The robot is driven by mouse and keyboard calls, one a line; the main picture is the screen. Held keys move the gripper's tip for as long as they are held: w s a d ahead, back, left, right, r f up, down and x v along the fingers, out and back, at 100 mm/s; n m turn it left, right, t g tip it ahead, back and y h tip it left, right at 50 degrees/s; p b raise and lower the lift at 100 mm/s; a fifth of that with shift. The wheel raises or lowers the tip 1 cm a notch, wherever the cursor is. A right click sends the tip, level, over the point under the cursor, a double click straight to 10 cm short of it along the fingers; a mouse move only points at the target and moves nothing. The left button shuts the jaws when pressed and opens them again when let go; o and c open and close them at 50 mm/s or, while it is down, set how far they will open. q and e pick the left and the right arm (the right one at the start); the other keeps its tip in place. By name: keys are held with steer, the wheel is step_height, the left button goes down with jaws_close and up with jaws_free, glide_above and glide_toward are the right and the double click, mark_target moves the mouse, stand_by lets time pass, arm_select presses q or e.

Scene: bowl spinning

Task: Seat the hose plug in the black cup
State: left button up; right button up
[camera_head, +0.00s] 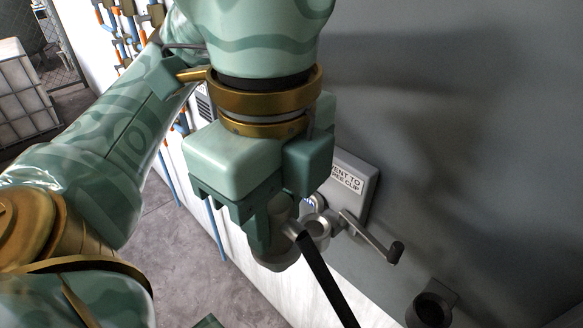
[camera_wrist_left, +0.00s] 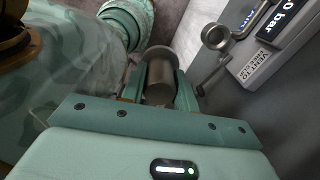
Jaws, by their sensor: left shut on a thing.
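My left gripper (camera_head: 278,214) is shut on the grey hose plug (camera_head: 276,256), beside the wall panel. A black hose (camera_head: 325,278) runs from the plug down and to the right. In the wrist view the grey plug (camera_wrist_left: 160,82) sits between the fingers of the left gripper (camera_wrist_left: 158,94), which partly hide it. The black cup (camera_head: 431,309) is on the grey wall at the lower right, apart from the plug, its round mouth showing. The right gripper is not in view.
A grey wall box (camera_head: 352,184) with a label, a round metal port (camera_head: 318,228) and a crank lever (camera_head: 372,238) lie close to the right of the gripper. The wall between lever and cup is bare. Blue and orange pipes (camera_head: 116,30) run behind at left.

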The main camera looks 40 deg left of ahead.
arm_select(q)
steer(key=shift+s+r+p, duration=0.25)
steer(key=shift+r+p, duration=0.05)
steer(key=shift+r, duration=0.3)
steer(key=shift+r+p, duration=1.05)
steer(key=shift+r, duration=0.75)
